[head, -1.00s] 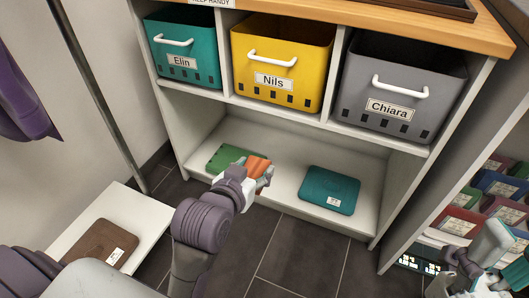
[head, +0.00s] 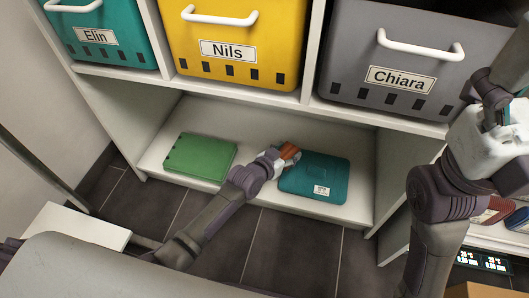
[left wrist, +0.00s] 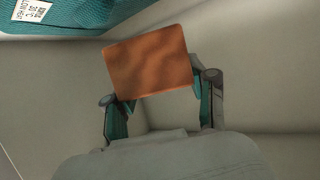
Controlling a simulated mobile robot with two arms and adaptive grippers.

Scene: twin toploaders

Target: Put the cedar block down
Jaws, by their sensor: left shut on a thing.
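The cedar block (head: 287,151) is a small orange-brown wooden block. It sits over the low shelf, at the left edge of the teal folded item. My left gripper (head: 283,157) is shut on it. In the left wrist view the block (left wrist: 148,62) is between the two fingers (left wrist: 162,97), its broad grained face towards the camera. I cannot tell whether the block touches the shelf. My right gripper (head: 497,100) is at the right edge of the head view, in front of the unit; its fingers do not show clearly enough to tell their state.
The low white shelf (head: 240,200) holds a green folded item (head: 200,157) on the left and the teal folded item (head: 314,178) on the right. Above stand teal, yellow (head: 238,45) and grey (head: 395,60) bins labelled Elin, Nils and Chiara. A white board (head: 75,226) is at lower left.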

